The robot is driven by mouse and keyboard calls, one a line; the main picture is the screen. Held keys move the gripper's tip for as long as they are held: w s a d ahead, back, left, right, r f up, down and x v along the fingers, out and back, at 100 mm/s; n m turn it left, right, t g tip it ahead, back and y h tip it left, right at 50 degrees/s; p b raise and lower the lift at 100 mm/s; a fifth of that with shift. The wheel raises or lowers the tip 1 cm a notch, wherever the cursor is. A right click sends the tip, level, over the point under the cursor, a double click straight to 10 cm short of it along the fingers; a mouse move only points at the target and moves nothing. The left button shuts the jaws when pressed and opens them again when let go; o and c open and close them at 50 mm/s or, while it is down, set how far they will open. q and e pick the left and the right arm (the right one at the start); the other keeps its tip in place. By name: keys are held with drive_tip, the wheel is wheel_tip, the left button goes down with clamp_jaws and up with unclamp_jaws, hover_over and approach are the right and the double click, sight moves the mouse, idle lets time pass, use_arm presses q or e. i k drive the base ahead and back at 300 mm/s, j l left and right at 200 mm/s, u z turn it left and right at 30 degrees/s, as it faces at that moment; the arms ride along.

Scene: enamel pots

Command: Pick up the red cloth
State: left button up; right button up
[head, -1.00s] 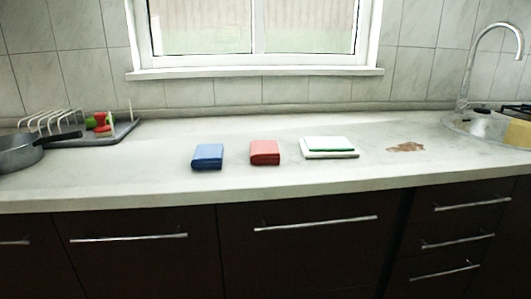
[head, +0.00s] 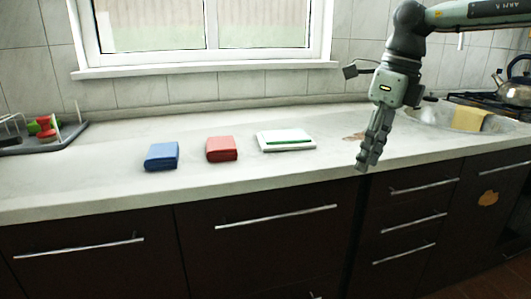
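The red cloth (head: 222,149) lies folded on the pale worktop (head: 90,185), between a folded blue cloth (head: 162,156) on its left and a white item with a green stripe (head: 285,140) on its right. My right gripper (head: 368,160) hangs fingers-down near the worktop's front edge, well to the right of the red cloth and apart from it. Its fingers overlap from this side, so I cannot tell whether they are open or shut. I see nothing held in it. My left gripper is not in view.
A dark rack tray (head: 45,138) stands at the far left. A yellow cloth (head: 470,119) hangs at the sink, with a kettle (head: 512,88) behind. The worktop in front of the red cloth is clear.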

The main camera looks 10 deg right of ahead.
sight(220, 148)
drive_tip(key=i+l, duration=0.25)
drive_tip(key=l, duration=0.2)
drive_tip(key=i+l, duration=0.3)
drive_tip(key=l, duration=0.15)
drive_tip(key=i+l+u, duration=0.1)
drive_tip(key=u, duration=0.3)
drive_tip(key=l+u, duration=0.35)
drive_tip(key=i+l+u, duration=0.1)
drive_tip(key=u, duration=0.85)
